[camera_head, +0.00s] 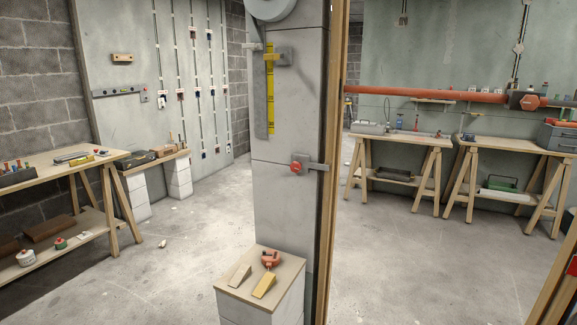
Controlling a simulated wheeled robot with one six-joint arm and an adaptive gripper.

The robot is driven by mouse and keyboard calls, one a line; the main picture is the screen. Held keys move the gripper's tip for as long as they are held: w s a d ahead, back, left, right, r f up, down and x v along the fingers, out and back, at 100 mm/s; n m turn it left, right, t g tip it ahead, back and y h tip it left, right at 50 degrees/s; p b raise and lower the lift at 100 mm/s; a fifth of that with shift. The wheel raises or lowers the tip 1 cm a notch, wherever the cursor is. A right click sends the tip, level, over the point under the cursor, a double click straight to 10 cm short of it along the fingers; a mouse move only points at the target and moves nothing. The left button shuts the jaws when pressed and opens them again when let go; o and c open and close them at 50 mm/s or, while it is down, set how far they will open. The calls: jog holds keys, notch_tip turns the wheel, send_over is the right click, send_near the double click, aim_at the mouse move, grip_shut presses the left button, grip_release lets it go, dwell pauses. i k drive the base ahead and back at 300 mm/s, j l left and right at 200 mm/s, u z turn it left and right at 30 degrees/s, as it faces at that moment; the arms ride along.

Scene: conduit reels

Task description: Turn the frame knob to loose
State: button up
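A red knob (296,168) sits on a small grey block on the face of the grey pillar (285,120), a little above mid-height. A grey bar (317,166) runs from it to the right, toward the wooden door frame (334,160). I cannot read any loose or tight marking at this size. A second red knob (530,102) is on a dark clamp at the right end of the long red pipe (430,94). My gripper is not in view.
Below the pillar knob stands a white block stand with a wooden top (230,285), holding wedges (264,284) and an orange tool (270,258). Workbenches stand at left (60,165) and right (400,140). The concrete floor (200,225) between is mostly clear.

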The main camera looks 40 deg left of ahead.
aim_at(295, 167)
jog(key=u, duration=1.5)
jog(key=i+l+u, duration=0.15)
jog(key=i+l, duration=0.2)
jog(key=i, duration=0.15)
